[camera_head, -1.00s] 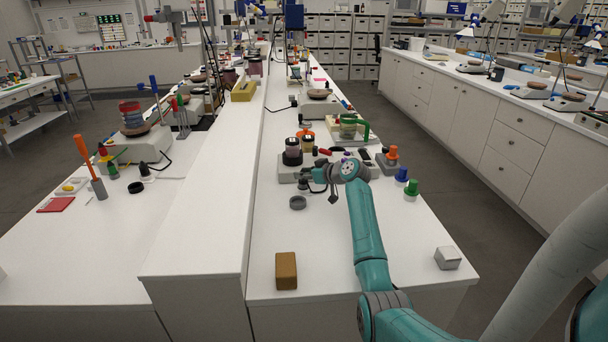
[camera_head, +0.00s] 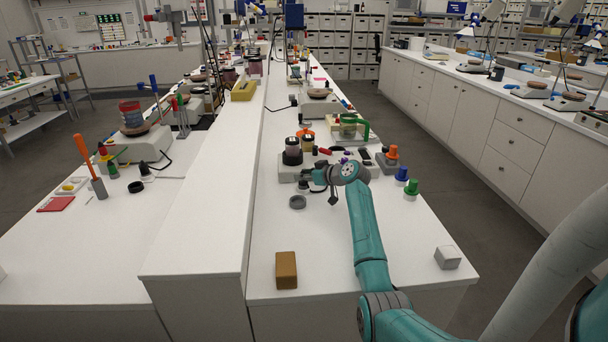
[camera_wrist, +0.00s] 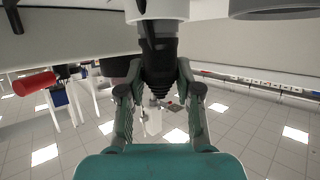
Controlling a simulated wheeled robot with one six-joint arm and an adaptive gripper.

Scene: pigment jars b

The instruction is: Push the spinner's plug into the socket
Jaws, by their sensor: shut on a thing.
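My gripper (camera_head: 310,186) is low over the near part of the centre bench. In the wrist view my gripper (camera_wrist: 158,88) is shut on the black plug (camera_wrist: 158,50), with one finger on each side of its ribbed cable end. The plug's far end meets a round white piece (camera_wrist: 160,10), which looks like the socket. I cannot tell how deep the plug sits in it. In the head view the gripper partly hides this spot. The spinner (camera_head: 287,175), a pale box, stands just behind the gripper, with dark jars (camera_head: 292,155) on or beside it.
A grey ring (camera_head: 297,202) lies close in front of the gripper. A brown block (camera_head: 286,270) and a pale cube (camera_head: 447,258) lie nearer. Blue-topped (camera_head: 402,175) and green-topped (camera_head: 411,188) items stand to the right. A raised white ledge (camera_head: 215,200) runs along the left. The front bench top is mostly clear.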

